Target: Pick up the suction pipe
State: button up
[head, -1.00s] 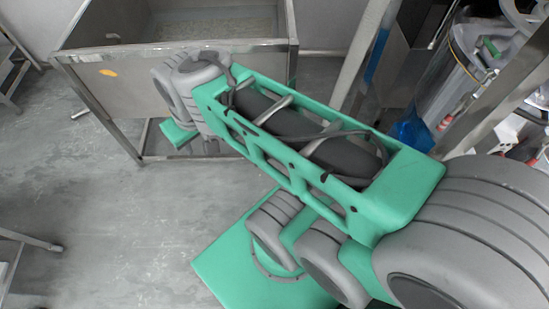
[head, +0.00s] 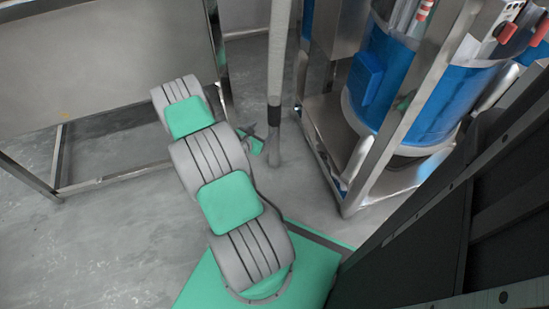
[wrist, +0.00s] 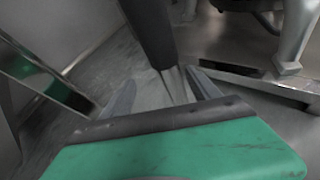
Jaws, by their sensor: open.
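The suction pipe (head: 281,55) stands nearly upright right of the middle in the head view, light grey with a black band. My gripper (head: 262,134) is beside its lower part, partly hidden behind my arm. In the wrist view, a dark length of the pipe (wrist: 151,32) comes down from the top and narrows to a grey part between the fingers. My gripper (wrist: 160,88) is open there, with one finger on each side of the pipe. I cannot tell whether either finger touches it.
A steel basin on legs (head: 110,75) stands at the left. A metal frame (head: 372,165) holding a blue-filled clear drum (head: 395,85) stands close to the right of the pipe. A dark panel (head: 440,220) fills the lower right. Bare grey floor (head: 110,240) lies at lower left.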

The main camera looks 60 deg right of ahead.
aim_at(271, 130)
jog(key=f, duration=0.1)
jog(key=s+f+n, duration=0.1)
jog(key=d+f, duration=0.1)
jog(key=shift+s+d+f, duration=0.1)
jog(key=shift+s+f, duration=0.05)
jog(key=shift+s, duration=0.15)
jog(key=b+x, duration=0.3)
jog(key=x, duration=0.3)
jog(key=shift+d+f+b, duration=0.1)
jog(key=shift+d+b, duration=0.15)
jog(key=shift+b, duration=0.05)
jog(key=shift+d, duration=0.2)
grip_shut()
jog(key=shift+w+r, duration=0.1)
jog(key=shift+r, duration=0.1)
